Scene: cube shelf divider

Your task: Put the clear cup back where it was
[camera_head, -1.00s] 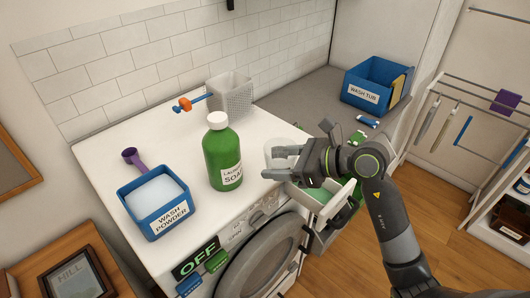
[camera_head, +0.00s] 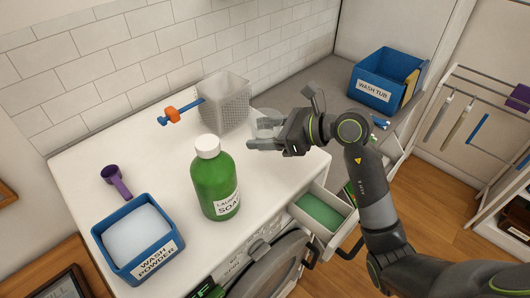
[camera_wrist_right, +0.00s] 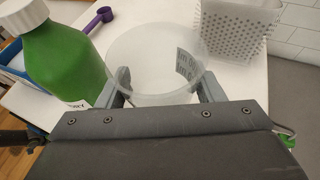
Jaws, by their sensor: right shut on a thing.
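The clear cup (camera_head: 266,124) is held between the fingers of my right gripper (camera_head: 258,134), over the white machine top to the right of the green soap bottle. In the right wrist view the cup (camera_wrist_right: 156,62) is upright, with its round rim facing the camera and a finger on each side. Dark print shows on its wall. The cup looks empty. I cannot tell whether its base touches the top. My left gripper is not in view.
The green soap bottle (camera_head: 214,180) stands close to the gripper's left. A white perforated basket (camera_head: 224,104) is behind. A blue wash powder box (camera_head: 139,240) and purple scoop (camera_head: 116,181) are at left. An open drawer (camera_head: 322,216) with green liquid juts out below; a blue wash tub (camera_head: 387,78) is back right.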

